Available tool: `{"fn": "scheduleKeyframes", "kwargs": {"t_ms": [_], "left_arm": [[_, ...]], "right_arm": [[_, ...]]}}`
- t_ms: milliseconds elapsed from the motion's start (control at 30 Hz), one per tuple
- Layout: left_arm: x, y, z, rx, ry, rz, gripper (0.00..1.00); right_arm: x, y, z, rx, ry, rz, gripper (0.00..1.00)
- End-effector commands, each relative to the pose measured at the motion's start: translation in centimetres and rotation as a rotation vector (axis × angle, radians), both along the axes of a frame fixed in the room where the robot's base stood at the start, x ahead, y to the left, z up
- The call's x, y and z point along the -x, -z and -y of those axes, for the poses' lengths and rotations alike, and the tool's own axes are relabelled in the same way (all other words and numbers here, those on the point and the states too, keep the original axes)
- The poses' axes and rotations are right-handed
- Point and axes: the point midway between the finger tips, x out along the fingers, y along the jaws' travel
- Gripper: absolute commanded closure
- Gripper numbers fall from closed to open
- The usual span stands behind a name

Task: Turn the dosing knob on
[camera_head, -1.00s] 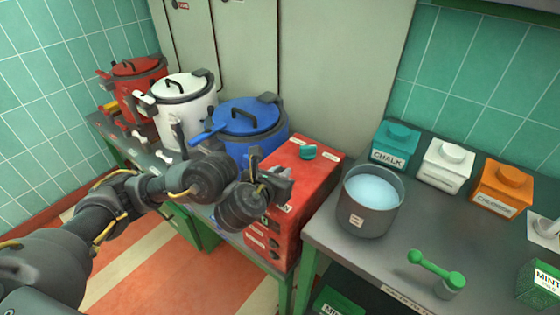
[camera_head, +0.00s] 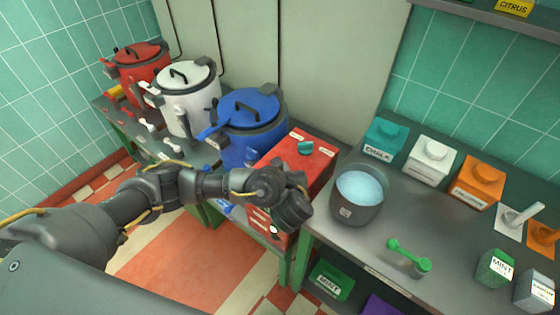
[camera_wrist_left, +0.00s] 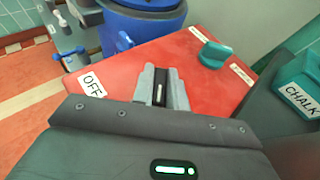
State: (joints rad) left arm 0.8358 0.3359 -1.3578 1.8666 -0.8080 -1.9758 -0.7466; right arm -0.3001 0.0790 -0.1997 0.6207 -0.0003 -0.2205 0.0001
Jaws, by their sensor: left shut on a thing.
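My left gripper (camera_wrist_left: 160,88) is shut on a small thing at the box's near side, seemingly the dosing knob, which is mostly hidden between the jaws. My right gripper is not in view.
A grey pot of pale blue liquid (camera_head: 359,193) stands close right of the box. Blue (camera_head: 250,108), white (camera_head: 187,90) and red (camera_head: 143,68) kettles stand left. A green-handled tool (camera_head: 408,253) and several ingredient boxes are on the right counter.

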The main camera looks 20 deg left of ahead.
Motion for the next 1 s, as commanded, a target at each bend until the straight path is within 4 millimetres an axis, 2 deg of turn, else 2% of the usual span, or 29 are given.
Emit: {"fn": "scheduleKeyframes", "kwargs": {"t_ms": [100, 500, 533, 667, 1000], "left_arm": [[0.08, -0.07, 0.07, 0.002, -0.007, 0.002, 1.00], [0.03, 0.04, -0.06, 0.000, -0.013, 0.005, 1.00], [0.03, 0.03, -0.07, 0.000, -0.013, 0.005, 0.83], [0.02, 0.02, -0.10, 0.000, -0.013, 0.005, 0.66], [0.08, -0.19, -0.03, -0.001, -0.013, 0.005, 0.64]], "right_arm": [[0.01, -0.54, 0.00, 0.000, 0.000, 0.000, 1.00], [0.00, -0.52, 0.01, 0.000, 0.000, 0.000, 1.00], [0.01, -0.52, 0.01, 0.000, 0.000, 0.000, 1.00], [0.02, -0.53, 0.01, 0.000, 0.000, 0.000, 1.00], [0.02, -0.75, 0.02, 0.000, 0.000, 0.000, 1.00]]}}
